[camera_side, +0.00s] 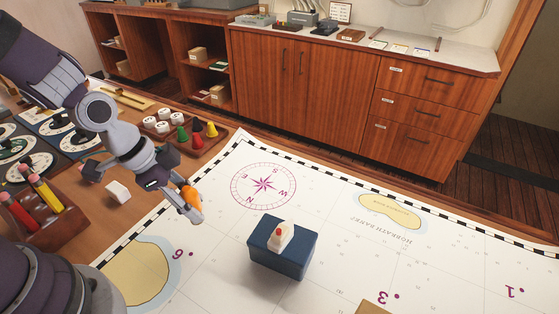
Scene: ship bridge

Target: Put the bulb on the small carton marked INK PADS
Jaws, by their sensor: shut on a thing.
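My gripper (192,207) is in the left half of the view, above the chart's left edge. It is shut on a small orange thing that looks like the bulb (186,193). The fingers hide part of it. A small tan box (373,307) is cut off by the bottom edge, right of centre, well to the right of my gripper. No INK PADS marking can be read, so I cannot tell whether this is the carton.
A tray of coloured pieces (190,140), a small white block (118,191) and a pencil holder (45,222) are at left. The chart's right side is clear.

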